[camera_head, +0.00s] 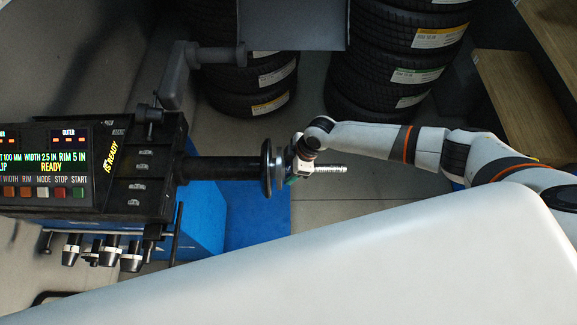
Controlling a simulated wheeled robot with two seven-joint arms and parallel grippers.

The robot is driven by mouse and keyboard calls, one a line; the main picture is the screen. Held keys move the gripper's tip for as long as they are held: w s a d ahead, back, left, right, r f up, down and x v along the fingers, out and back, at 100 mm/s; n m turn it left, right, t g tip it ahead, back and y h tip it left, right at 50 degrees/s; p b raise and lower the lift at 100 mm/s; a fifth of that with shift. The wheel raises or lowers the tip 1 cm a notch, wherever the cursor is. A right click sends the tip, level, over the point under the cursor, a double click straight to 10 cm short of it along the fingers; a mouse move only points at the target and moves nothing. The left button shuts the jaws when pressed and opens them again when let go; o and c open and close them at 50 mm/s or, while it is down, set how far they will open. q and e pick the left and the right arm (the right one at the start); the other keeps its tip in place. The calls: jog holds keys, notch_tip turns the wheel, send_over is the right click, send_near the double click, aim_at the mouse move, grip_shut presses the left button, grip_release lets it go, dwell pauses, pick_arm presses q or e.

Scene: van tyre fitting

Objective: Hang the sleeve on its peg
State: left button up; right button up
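My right gripper (292,170) is at the balancer's shaft, close against the round flange (268,168). Its fingers are small and partly hidden by the wrist, so I cannot tell whether they are open or shut. A small dark green part shows at the fingers; I cannot tell whether it is the sleeve or whether it is held. The bare threaded shaft end (331,169) sticks out to the right of the gripper. Several black-and-silver cone-like pieces (108,249) hang in a row under the machine; which peg is the sleeve's is not clear. My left gripper is out of view.
The balancer's console (45,165) reads READY. A grey bracket arm (175,78) stands above the shaft. Stacked tyres (390,60) are at the back, with wooden shelves (515,90) at right. A large white surface fills the lower right. Floor shows between machine and tyres.

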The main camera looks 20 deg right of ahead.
aim_at(343, 167)
jog(key=shift+s+d, duration=0.3)
jog(key=shift+d, duration=0.75)
jog(key=shift+s+d, duration=0.25)
jog(key=shift+d, duration=0.75)
jog(key=shift+s+d, duration=0.25)
jog(key=shift+d, duration=0.6)
jog(key=shift+s+d, duration=0.25)
jog(key=shift+d, duration=0.65)
jog(key=shift+s+d, duration=0.25)
jog(key=shift+d, duration=0.6)
jog(key=shift+s+d+b, duration=0.15)
jog(key=shift+s+d, duration=0.1)
jog(key=shift+d, duration=0.6)
jog(key=shift+s+d+b, duration=0.1)
jog(key=shift+s+d, duration=0.15)
jog(key=shift+d, duration=0.65)
jog(key=shift+s+d+b, duration=0.15)
jog(key=shift+s+d, duration=0.1)
jog(key=shift+d, duration=0.6)
jog(key=s+d+b, duration=0.2)
jog(key=d, duration=0.5)
